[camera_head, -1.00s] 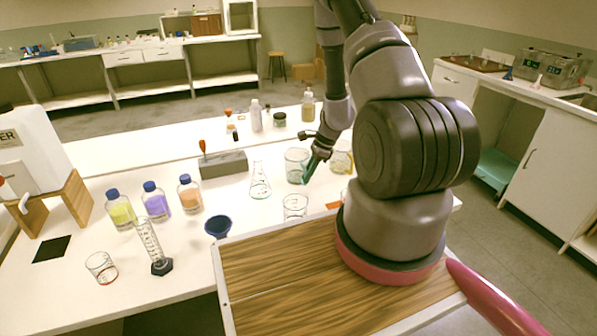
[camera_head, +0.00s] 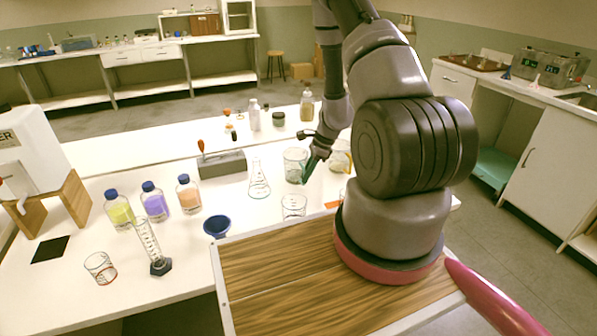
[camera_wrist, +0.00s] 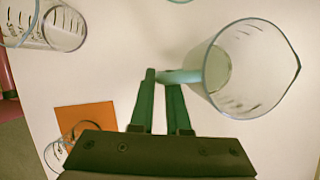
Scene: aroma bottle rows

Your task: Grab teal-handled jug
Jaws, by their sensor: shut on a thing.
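The clear glass jug with a teal handle (camera_head: 293,160) stands upright on the white bench in the head view. In the wrist view the jug (camera_wrist: 262,66) is at the right, its spout pointing right and its teal handle (camera_wrist: 186,76) pointing left. My gripper (camera_wrist: 161,74) has its green fingers on either side of the handle's outer end, shut on it. In the head view my gripper (camera_head: 308,172) is at the jug's right side. The exact finger contact is small in the head view.
Near the jug stand a conical flask (camera_head: 259,180), a beaker (camera_head: 293,207) and another beaker (camera_head: 340,158) partly behind my arm. An orange card (camera_wrist: 88,117) lies close by. A grey rack (camera_head: 222,164), several blue-capped bottles and a blue bowl (camera_head: 217,226) are further left.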

